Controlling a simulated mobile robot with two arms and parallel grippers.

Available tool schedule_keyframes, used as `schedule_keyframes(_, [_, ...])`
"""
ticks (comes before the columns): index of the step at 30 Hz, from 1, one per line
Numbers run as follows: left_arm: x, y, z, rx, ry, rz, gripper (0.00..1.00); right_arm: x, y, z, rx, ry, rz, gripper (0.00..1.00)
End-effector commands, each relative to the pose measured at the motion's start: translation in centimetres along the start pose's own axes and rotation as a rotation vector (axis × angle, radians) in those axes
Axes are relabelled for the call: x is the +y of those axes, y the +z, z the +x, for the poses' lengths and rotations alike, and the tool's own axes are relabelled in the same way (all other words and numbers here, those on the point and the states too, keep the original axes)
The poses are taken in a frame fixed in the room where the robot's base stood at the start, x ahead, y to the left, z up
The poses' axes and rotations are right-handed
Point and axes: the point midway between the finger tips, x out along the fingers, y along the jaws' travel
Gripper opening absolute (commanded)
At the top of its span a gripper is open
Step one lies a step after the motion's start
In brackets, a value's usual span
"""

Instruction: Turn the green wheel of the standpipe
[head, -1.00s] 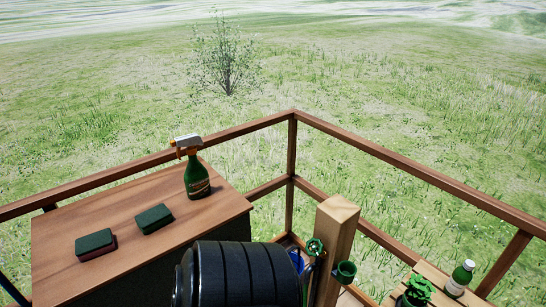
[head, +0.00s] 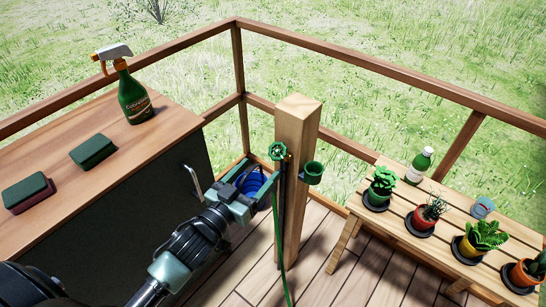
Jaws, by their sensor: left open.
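The green wheel (head: 278,151) sits at the top of the standpipe, on the left side of a wooden post (head: 297,130). A green hose (head: 279,235) runs down from there to the deck. My left gripper (head: 256,178) is open and empty, just below and to the left of the wheel in the picture. It looks apart from the wheel, but I cannot judge the depth gap. Its arm comes in from the lower left. My right gripper is not in view.
A green cup-like holder (head: 312,172) is on the post's right side. A blue container (head: 251,186) is partly hidden behind my gripper. A cabinet (head: 45,160) with a spray bottle (head: 134,97) and sponges stands left. A slatted bench (head: 403,222) with potted plants stands right. Railings enclose the deck.

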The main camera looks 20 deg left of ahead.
Motion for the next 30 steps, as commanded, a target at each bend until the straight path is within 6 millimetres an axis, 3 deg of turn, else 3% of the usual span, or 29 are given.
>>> schedule_keyframes(3, [0.2,-0.8,0.9,0.016,0.006,0.000,0.72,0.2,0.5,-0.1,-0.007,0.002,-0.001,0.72])
schedule_keyframes(15, [0.3,-0.8,6.7,0.013,0.005,-0.001,0.72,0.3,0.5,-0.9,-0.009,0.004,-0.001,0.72])
schedule_keyframes(27, [0.3,-0.7,7.7,0.011,0.005,0.000,0.72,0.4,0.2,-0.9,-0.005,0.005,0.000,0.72])
schedule_keyframes(28, [0.3,-0.7,7.7,0.011,0.005,-0.001,0.69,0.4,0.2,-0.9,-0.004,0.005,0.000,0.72])
schedule_keyframes(30, [0.3,-0.7,7.7,0.011,0.005,-0.001,0.50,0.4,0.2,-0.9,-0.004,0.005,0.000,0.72])
